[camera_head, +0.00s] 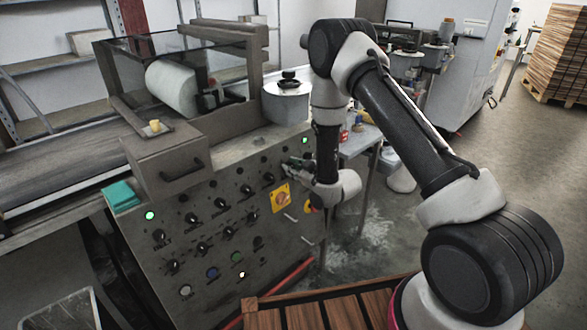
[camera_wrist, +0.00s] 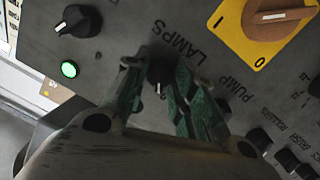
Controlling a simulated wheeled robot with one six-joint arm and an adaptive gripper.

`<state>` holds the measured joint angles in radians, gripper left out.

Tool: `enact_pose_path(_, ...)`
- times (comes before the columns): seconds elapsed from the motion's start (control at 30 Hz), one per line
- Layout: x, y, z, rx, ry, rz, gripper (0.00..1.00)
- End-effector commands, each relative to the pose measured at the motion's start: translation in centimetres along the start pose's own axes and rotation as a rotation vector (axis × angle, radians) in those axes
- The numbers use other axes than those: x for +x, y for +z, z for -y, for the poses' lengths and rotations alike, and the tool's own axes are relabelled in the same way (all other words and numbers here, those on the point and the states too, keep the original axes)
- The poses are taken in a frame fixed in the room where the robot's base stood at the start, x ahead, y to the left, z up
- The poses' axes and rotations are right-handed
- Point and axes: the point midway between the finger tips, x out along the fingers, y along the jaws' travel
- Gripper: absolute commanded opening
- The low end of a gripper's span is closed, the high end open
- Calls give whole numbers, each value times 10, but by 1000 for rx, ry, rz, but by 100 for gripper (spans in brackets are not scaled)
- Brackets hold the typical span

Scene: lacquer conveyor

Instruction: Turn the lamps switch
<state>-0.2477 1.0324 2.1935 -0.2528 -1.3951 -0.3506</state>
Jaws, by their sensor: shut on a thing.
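The lamps switch (camera_wrist: 159,74) is a small black knob with a white mark, beside the printed word LAMPS on the grey control panel (camera_wrist: 130,20). In the wrist view it sits between the green-padded fingers of my gripper (camera_wrist: 160,90), which are shut on it. In the head view my gripper (camera_head: 296,167) reaches the upper right part of the panel. The knob is hidden there by the fingers.
A yellow-plated rotary switch (camera_wrist: 280,18) and another black knob (camera_wrist: 78,21) flank the lamps switch. A lit green lamp (camera_wrist: 69,69) is at left. Several knobs cover the panel. A metal pot (camera_head: 287,103) stands above it; a wooden pallet (camera_head: 310,312) lies in front.

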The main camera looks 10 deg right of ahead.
Motion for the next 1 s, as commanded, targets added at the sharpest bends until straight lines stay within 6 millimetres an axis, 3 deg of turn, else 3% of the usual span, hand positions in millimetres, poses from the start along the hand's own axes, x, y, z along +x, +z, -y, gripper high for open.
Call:
enact_pose_path(0.37, 0, -1, 0, -4, 1, -3, 2)
enact_pose_path(0.4, 0, -1, 0, -4, 1, -3, 33)
enact_pose_path(0.5, 0, -1, 0, -3, 0, -2, 48)
enact_pose_path(0.83, -2, 0, 0, -3, 0, -1, 48)
enact_pose_path(1.0, -24, 0, 0, -1, 1, 2, 48)
